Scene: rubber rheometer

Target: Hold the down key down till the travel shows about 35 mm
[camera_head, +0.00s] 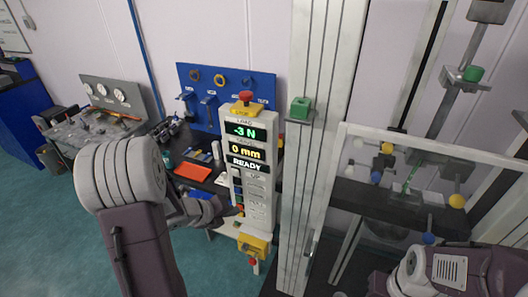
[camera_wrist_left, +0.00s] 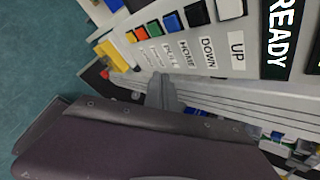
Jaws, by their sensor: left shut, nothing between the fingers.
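The control panel (camera_head: 258,190) stands upright at the middle of the head view. Its display (camera_head: 246,141) reads -3 N, 0 mm and READY. In the left wrist view the column of keys has a white key beside the UP label (camera_wrist_left: 237,50) and a dark down key (camera_wrist_left: 198,15) beside the DOWN label (camera_wrist_left: 207,53). My left gripper (camera_head: 232,209) is shut and empty at the panel's lower left. In the left wrist view its fingertips (camera_wrist_left: 160,88) are near the label strip, apart from the down key; contact with the panel cannot be told. My right gripper is out of view.
A red emergency knob (camera_head: 245,96) on a yellow box tops the panel. The tester's pale column (camera_head: 318,150) stands close to its right, with a clear guard (camera_head: 430,150) beyond. A bench with an orange tray (camera_head: 193,172) lies behind. My right arm (camera_head: 440,272) is at lower right.

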